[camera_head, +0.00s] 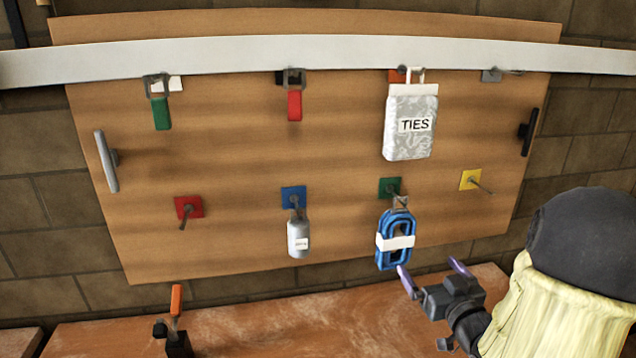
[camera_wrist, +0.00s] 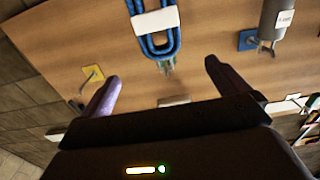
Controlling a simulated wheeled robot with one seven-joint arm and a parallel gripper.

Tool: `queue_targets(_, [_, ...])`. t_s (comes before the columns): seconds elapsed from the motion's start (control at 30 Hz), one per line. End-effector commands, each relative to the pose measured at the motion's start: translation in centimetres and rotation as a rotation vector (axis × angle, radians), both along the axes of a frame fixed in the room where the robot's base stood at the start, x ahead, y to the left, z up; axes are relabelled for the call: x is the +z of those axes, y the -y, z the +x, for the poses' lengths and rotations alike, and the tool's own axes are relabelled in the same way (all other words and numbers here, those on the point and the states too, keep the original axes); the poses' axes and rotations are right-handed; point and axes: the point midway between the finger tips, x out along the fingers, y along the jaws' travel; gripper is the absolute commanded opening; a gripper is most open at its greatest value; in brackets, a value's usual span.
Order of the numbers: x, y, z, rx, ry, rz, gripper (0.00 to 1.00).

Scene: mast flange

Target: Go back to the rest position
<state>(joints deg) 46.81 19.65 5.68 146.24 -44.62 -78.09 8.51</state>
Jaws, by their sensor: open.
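My gripper (camera_head: 433,275) is open and empty at the lower right of the head view, with its purple fingers apart. Its fingertips also show in the wrist view (camera_wrist: 162,75). The left fingertip is close to the lower end of a blue looped bundle (camera_head: 393,257) with a white band; whether they touch I cannot tell. The bundle hangs from the peg on the green square (camera_head: 389,186). In the wrist view the blue bundle (camera_wrist: 157,46) is ahead of the fingers, with nothing between them.
The wooden board (camera_head: 340,120) also carries a grey bottle (camera_head: 298,239), a TIES bag (camera_head: 409,140), green (camera_head: 161,114) and red (camera_head: 295,106) hanging items, and bare pegs on red (camera_head: 189,206) and yellow (camera_head: 470,180) squares. Below is a worn table (camera_head: 300,325) with an orange-handled item (camera_head: 176,300).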

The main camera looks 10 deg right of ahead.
Motion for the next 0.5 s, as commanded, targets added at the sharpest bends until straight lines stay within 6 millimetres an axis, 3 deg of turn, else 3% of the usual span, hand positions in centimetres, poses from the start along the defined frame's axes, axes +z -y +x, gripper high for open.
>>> queue_targets(0.3, [-2.2,-2.5,1.4,-0.043,-0.248,-0.052,1.00])
queue_targets(0.5, [-4.3,-5.0,0.9,-0.083,-0.491,-0.079,1.00])
